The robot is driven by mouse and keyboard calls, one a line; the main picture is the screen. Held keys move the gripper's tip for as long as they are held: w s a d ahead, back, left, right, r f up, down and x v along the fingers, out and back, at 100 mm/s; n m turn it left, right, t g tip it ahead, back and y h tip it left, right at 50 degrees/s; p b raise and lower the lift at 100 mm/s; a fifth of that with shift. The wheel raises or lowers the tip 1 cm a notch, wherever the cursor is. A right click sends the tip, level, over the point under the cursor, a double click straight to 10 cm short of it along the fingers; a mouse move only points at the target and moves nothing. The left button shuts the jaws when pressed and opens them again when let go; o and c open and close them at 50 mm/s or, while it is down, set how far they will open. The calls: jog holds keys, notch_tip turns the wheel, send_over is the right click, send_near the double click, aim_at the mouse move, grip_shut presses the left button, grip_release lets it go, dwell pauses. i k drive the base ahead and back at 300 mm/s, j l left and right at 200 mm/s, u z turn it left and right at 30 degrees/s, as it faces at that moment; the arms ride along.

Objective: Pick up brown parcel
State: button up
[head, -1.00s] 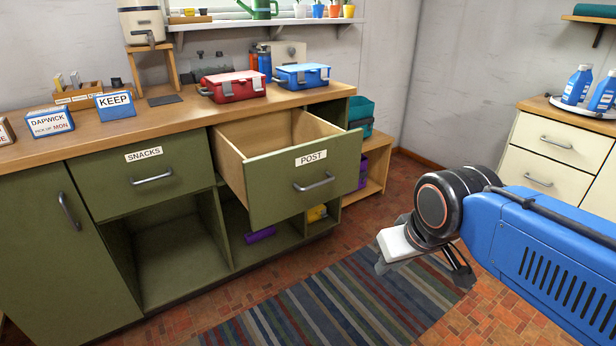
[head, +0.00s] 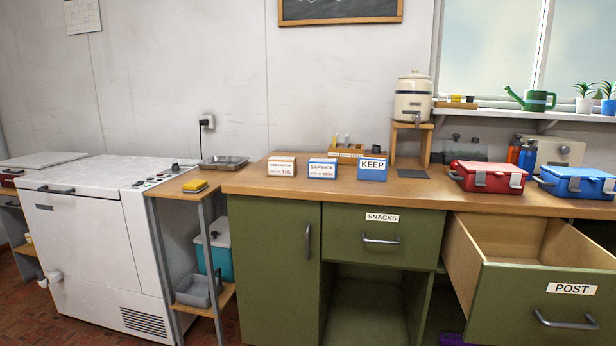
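A small brown parcel (head: 282,167) with a white label, ending in what looks like "TUE", stands on the wooden counter near its left end. To its right stand a blue box (head: 322,169) with a white label and a blue box marked KEEP (head: 372,168). The parcel's front is unobstructed. My gripper is out of view.
The POST drawer (head: 570,311) stands pulled open at the right, and its visible inside is empty. The SNACKS drawer (head: 382,238) is shut. A wooden rack (head: 346,152) stands behind the boxes. A red case (head: 487,177) and a blue case (head: 580,182) sit farther right.

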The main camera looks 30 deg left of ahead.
aim_at(276, 167)
jog(key=i+j+u, duration=0.1)
jog(key=u, duration=0.25)
jog(key=i+u, duration=0.2)
jog(key=u, duration=0.15)
jog(key=i+j+u, duration=0.1)
jog(key=u, duration=0.25)
jog(key=i, duration=0.05)
